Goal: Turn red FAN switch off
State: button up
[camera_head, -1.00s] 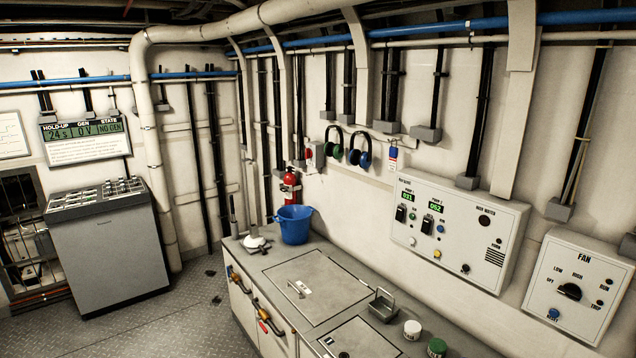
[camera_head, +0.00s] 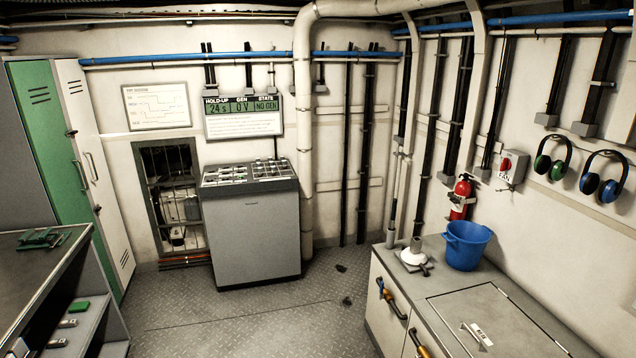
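A small grey box (camera_head: 513,168) with a red switch (camera_head: 506,163) on its front is mounted on the right wall, above and right of the red fire extinguisher. A label reading FAN sits just below the switch. The switch is too small to tell its position. My gripper is not in view.
A grey counter (camera_head: 440,290) with a blue bucket (camera_head: 466,246) and a white-based object (camera_head: 416,257) stands below the box. Ear defenders (camera_head: 551,160) hang to its right. A grey console (camera_head: 252,235) stands at the back wall. The metal floor (camera_head: 240,318) between left bench and counter is mostly clear.

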aim_at(506, 164)
jog(key=i+j+u, duration=0.1)
jog(key=i, duration=0.85)
jog(key=i+j+u, duration=0.1)
jog(key=i, duration=0.85)
jog(key=i+z, duration=0.3)
jog(key=z, duration=0.15)
jog(key=i+z, duration=0.45)
jog(key=i+j+z, duration=0.15)
jog(key=z, duration=0.3)
jog(key=i+z, duration=0.25)
jog(key=z, duration=0.15)
jog(key=i+z, duration=0.4)
jog(key=k, duration=0.1)
